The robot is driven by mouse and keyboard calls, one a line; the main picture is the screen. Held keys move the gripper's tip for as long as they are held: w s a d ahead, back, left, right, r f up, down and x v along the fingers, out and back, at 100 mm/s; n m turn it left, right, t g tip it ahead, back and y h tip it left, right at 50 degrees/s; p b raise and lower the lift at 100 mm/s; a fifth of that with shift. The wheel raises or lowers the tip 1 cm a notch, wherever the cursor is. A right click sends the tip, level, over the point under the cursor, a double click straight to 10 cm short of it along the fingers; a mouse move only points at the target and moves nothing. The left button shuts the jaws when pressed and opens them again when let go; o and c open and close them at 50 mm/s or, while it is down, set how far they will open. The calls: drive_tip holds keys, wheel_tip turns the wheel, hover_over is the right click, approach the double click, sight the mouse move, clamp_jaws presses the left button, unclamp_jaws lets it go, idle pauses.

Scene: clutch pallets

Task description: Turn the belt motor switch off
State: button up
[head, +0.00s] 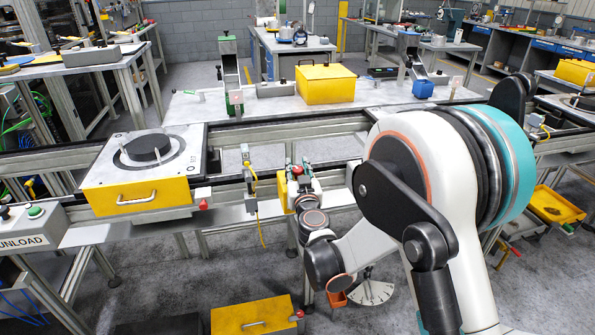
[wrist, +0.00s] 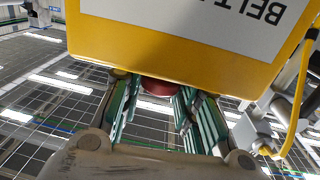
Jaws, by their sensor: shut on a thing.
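The belt motor switch is a yellow box (wrist: 180,45) with a white label, upside down in the wrist view, whose readable part says "BELT". A red knob (wrist: 158,87) sticks out from its underside as pictured. My gripper (wrist: 158,100) has its green-padded fingers on either side of the knob and is shut on it. In the head view my gripper (head: 298,172) is at the front of the conveyor, left of my arm. Only a yellow sliver of the switch box (head: 283,195) shows there; my gripper hides the rest. The knob's setting cannot be read.
A yellow pallet (head: 140,196) with a black disc sits on the conveyor at left. A bracket with a yellow cable (head: 249,182) hangs just left of my gripper. An UNLOAD button box (head: 35,228) stands at far left. A yellow case (head: 253,315) lies low in front.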

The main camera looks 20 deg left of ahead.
drive_tip(key=n+g+y, duration=0.3)
drive_tip(key=y, duration=0.1)
drive_tip(key=shift+w+d+n+y, duration=0.1)
drive_tip(key=shift+d+n+y, duration=0.05)
drive_tip(key=shift+n+y, duration=0.25)
drive_tip(key=n+g+y, duration=0.3)
drive_tip(key=g, duration=0.1)
drive_tip(key=shift+g, duration=0.4)
drive_tip(key=n+g+y, duration=0.1)
drive_tip(key=n+g, duration=0.2)
drive_tip(key=g, duration=0.1)
drive_tip(key=n+g+y, duration=0.1)
drive_tip(key=n+g, duration=0.2)
drive_tip(key=g, duration=0.1)
drive_tip(key=shift+g, duration=0.3)
drive_tip(key=o, duration=1.1)
drive_tip(key=shift+c, duration=0.2)
drive_tip(key=d, duration=1.1)
drive_tip(key=shift+w+d, duration=0.15)
drive_tip(key=shift+d, duration=0.2)
